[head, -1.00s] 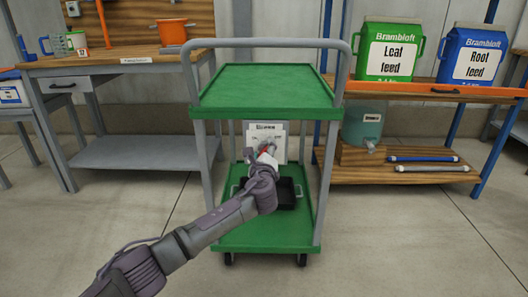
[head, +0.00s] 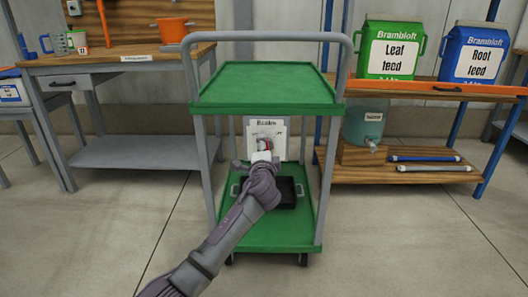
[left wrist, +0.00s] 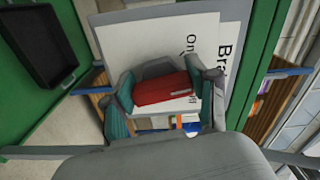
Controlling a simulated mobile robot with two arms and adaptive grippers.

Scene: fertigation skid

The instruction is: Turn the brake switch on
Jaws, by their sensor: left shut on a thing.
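The brake switch is a white panel (head: 282,128) labelled "Brake" on the green trolley, under its top shelf, with a red handle (head: 266,143) on its front. In the left wrist view the red handle (left wrist: 163,90) lies between the fingers of my left gripper (left wrist: 164,104), which is shut on it. The panel (left wrist: 165,38) fills the middle there, with "On" readable near the handle. In the head view my left gripper (head: 264,152) is in front of the panel and covers part of the handle. My right gripper is not in view.
The green trolley (head: 265,88) has grey side rails and a black tray (head: 288,200) on its lower shelf. A workbench (head: 120,64) stands at left. A shelf at right holds green (head: 390,25) and blue (head: 470,42) feed containers. The floor in front is open.

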